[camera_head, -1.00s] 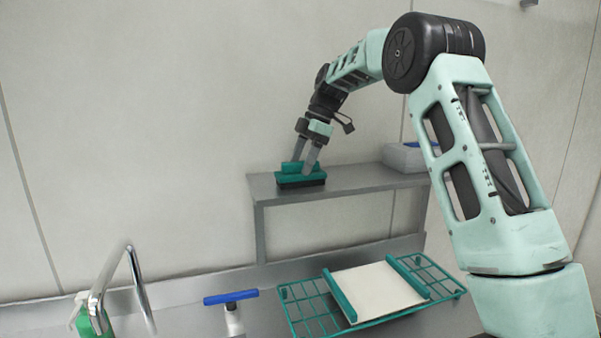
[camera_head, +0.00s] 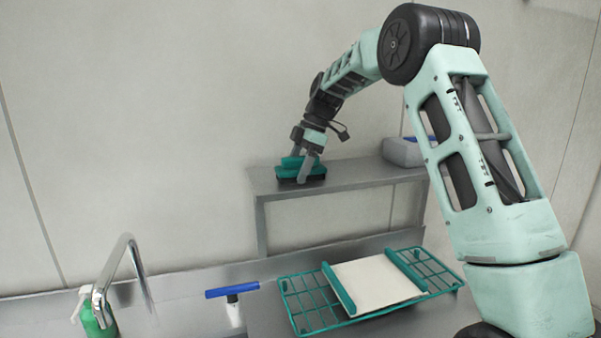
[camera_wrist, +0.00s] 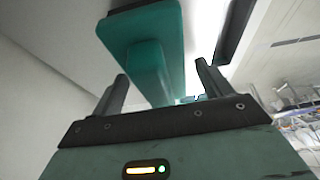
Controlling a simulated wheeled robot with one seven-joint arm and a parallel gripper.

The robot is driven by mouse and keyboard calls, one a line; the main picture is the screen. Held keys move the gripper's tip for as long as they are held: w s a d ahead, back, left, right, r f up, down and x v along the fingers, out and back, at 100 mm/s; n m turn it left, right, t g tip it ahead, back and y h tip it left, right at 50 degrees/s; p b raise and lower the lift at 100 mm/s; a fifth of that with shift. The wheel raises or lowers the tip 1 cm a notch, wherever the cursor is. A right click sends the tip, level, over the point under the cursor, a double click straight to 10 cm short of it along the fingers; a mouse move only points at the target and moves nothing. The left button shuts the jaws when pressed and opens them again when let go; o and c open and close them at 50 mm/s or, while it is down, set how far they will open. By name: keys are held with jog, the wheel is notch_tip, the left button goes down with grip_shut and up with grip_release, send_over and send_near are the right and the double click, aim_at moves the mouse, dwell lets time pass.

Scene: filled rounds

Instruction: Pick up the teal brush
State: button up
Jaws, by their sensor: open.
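The teal brush (camera_head: 314,172) with dark bristles underneath lies on the left end of the raised metal shelf (camera_head: 350,177). In the wrist view the brush (camera_wrist: 150,50) shows its teal handle reaching down between the two fingers. My gripper (camera_head: 301,169) is at the brush, pointing down, with its fingers on either side of the handle. In the wrist view my gripper (camera_wrist: 160,82) is open, with a gap visible at least on the left of the handle. Contact on the right side is hard to tell.
A grey bin (camera_head: 404,152) with something blue stands at the shelf's right end. Below are a teal wire rack (camera_head: 308,298) with a white board (camera_head: 377,285), a blue-handled tool (camera_head: 232,290), a faucet (camera_head: 128,258) and a green bottle (camera_head: 95,318). The shelf's middle is clear.

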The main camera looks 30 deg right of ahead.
aim_at(298, 157)
jog(key=c, duration=1.1)
jog(key=shift+r+p, duration=0.3)
jog(key=shift+r, duration=0.1)
notch_tip(298, 157, up, 10)
jog(key=b, duration=0.3)
jog(key=shift+f, duration=0.15)
jog(key=shift+o, duration=0.6)
